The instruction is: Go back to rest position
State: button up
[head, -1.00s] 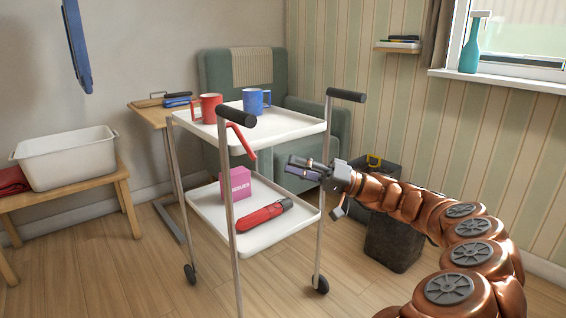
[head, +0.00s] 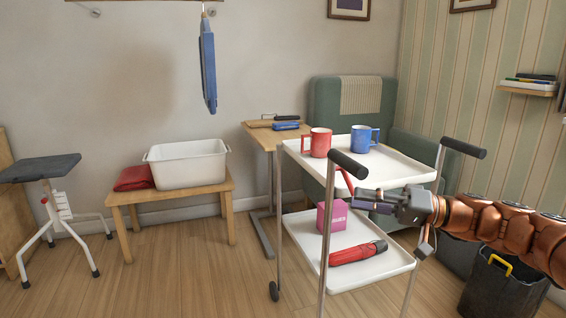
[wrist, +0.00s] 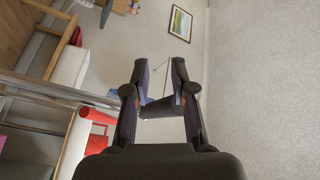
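My gripper (head: 368,200) is held out over the front of the white two-tier trolley (head: 391,178), between the upper and lower tray heights. In the wrist view my gripper's two dark fingers (wrist: 159,72) stand apart with a gap between the tips. I see nothing clearly held. My copper-coloured arm reaches in from the right edge of the head view.
A red mug (head: 317,143) and a blue mug (head: 361,139) stand on the upper tray. A pink box (head: 331,217) and a red object (head: 357,253) lie below. A black handle (head: 348,165) rises close to my gripper. A dark bin (head: 500,288) stands right.

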jog(key=s+a+r+g+h+p, duration=0.3)
jog(key=s+a+r+h+p, duration=0.15)
jog(key=s+a+p, duration=0.35)
jog(key=s+a+r+g+h+p, duration=0.35)
jog(key=s+a+r+p, duration=0.2)
jog(key=s+p, duration=0.45)
jog(key=s+d+r+m+h+p, duration=0.2)
jog(key=s+d+h+p, duration=0.3)
jog(key=s+d+p, duration=0.2)
jog(key=s+d+r+m+t+h+p, duration=0.1)
jog(key=s+d+r+h+p, duration=0.1)
jog(key=s+d+h+p, duration=0.3)
jog(key=s+d+p, duration=0.2)
jog(key=s+p, duration=0.2)
jog(key=p, duration=0.1)
jog(key=shift+d+m+h, duration=0.15)
jog(key=shift+m+h, duration=0.25)
